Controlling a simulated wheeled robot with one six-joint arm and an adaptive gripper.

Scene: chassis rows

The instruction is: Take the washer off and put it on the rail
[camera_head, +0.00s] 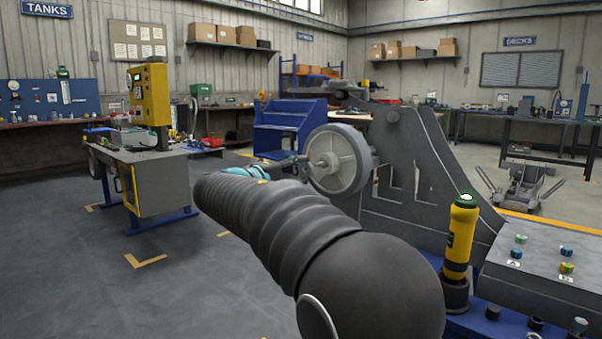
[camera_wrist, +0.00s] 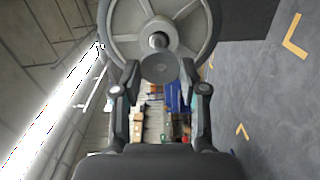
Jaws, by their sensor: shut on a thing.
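The washer (camera_wrist: 160,68) is a dark round disc between my fingertips in the wrist view. My gripper (camera_wrist: 159,76) is shut on it. The grey spoked wheel (camera_wrist: 190,12) fills the top of that view, and its axle end (camera_wrist: 158,40) shows just above the disc, so the washer appears off the axle, in front of the wheel. In the head view the wheel (camera_head: 353,150) is on the dark stand (camera_head: 425,165), and my gripper (camera_head: 292,165) is at its left face, partly behind my arm. The washer cannot be made out there. I cannot identify the rail for sure.
A yellow cylinder with a green top (camera_head: 461,240) stands right of my arm, beside a grey panel with several coloured buttons (camera_head: 545,258). A blue ledge (camera_head: 500,325) with small knobs runs along the bottom right. The floor at left is open, before a workbench (camera_head: 160,180).

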